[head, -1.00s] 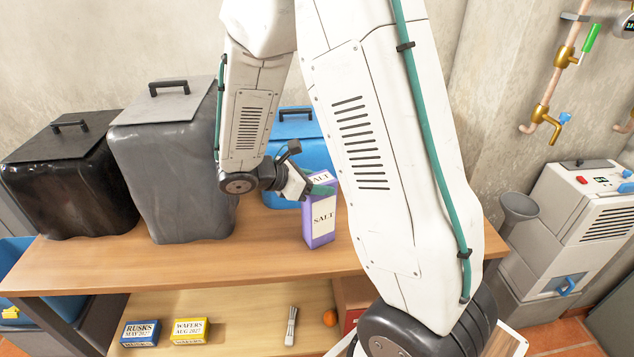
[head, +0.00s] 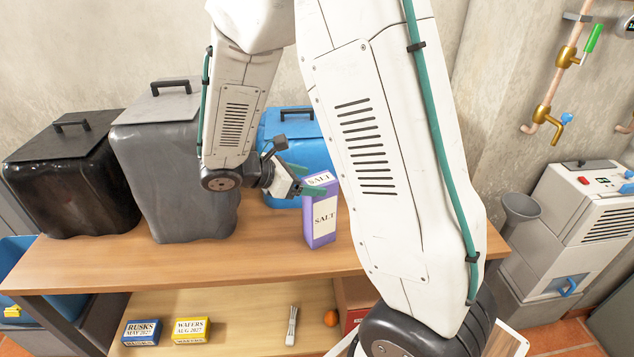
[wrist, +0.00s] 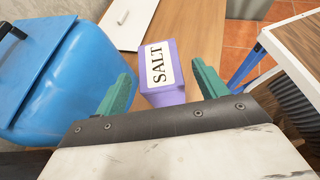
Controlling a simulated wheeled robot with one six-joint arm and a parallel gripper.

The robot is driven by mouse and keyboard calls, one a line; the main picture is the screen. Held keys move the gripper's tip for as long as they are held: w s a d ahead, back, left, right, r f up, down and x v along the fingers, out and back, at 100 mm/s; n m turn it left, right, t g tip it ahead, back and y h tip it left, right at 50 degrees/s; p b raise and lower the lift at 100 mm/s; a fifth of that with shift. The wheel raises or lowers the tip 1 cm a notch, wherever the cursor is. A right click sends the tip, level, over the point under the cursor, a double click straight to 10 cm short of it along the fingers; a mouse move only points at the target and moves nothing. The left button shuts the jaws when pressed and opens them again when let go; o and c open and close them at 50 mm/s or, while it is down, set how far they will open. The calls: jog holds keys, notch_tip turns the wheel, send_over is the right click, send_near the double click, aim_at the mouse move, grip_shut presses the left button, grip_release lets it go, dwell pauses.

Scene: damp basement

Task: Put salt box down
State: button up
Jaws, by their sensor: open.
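The purple and white salt box (head: 320,220) stands upright on the wooden top (head: 270,262) of the shelf unit, just left of my upper arm link in the head view. In the wrist view the salt box (wrist: 160,72) shows its labelled face between and beyond the green fingers. My gripper (head: 309,187) is open at the left of the box's upper part in the head view. In the wrist view my gripper (wrist: 163,92) has its fingers spread wide, with gaps on both sides of the box. The box's base is hidden in the wrist view.
A blue bin (head: 288,130) stands behind the box, with a grey bin (head: 180,180) and a black bin (head: 75,190) to the left. Rusks (head: 141,333) and wafers (head: 190,330) boxes lie on the lower shelf. The wooden top is clear in front of the grey bin.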

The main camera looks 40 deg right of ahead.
jog(key=v, duration=0.8)
jog(key=s+a+r+m+t+y, duration=0.2)
jog(key=s+r+m+y, duration=0.3)
jog(key=s, duration=0.5)
jog(key=s+a+r+m+t+y, duration=0.1)
jog(key=s+r+m+y, duration=0.4)
jog(key=s+m, duration=0.5)
jog(key=shift+s+a+m+t+y, duration=0.3)
jog(key=shift+s+a+t+y, duration=0.1)
jog(key=shift+s+a+y, duration=0.5)
jog(key=shift+w+d, duration=0.1)
jog(key=shift+w, duration=0.05)
